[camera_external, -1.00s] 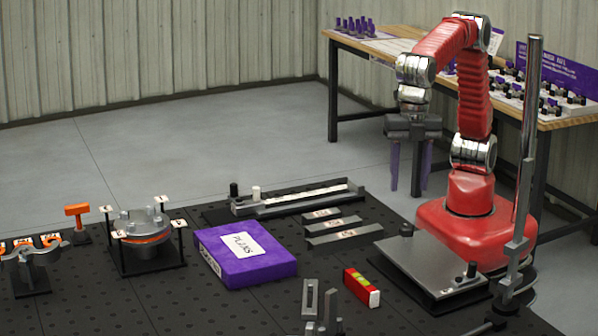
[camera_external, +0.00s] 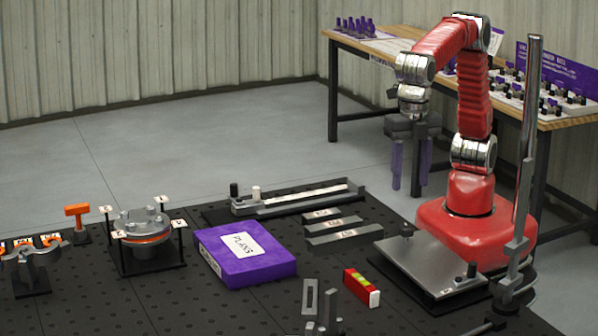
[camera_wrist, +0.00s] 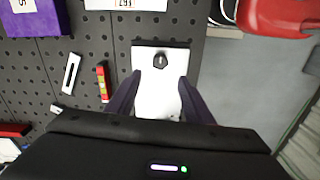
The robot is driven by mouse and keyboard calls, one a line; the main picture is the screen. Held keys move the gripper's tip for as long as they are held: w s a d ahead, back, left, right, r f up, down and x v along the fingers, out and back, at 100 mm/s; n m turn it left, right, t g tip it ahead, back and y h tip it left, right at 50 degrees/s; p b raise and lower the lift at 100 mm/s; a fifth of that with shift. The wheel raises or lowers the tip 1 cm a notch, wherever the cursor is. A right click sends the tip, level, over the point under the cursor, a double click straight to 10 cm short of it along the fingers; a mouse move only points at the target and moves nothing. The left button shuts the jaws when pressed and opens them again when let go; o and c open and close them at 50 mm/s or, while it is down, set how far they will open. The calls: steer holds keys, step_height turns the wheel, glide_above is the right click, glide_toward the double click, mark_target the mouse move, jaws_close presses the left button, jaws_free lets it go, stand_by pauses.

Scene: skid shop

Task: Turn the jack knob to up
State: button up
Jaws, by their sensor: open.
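A small dark knob (camera_wrist: 160,60), which I take to be the jack knob, sits on a pale metal plate (camera_wrist: 158,92) in the wrist view. My gripper (camera_external: 410,186) hangs fingers down, open and empty, well above the bench. In the wrist view my gripper (camera_wrist: 159,79) has one finger on each side of the plate, with the knob just beyond the fingertips, not touched.
A metal post (camera_external: 528,140) stands right of the plate. A red level (camera_external: 362,287) lies left of it, with a slotted bracket (camera_external: 310,298) nearby. A purple box (camera_external: 245,255), grey bars (camera_external: 338,228) and a clamped flange (camera_external: 146,235) stand farther left on the dark perforated bench.

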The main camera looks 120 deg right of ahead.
mark_target(407, 226)
step_height(407, 226, down, 12)
steer(key=shift+r, duration=0.1)
stand_by(0.4)
steer(key=c, duration=1)
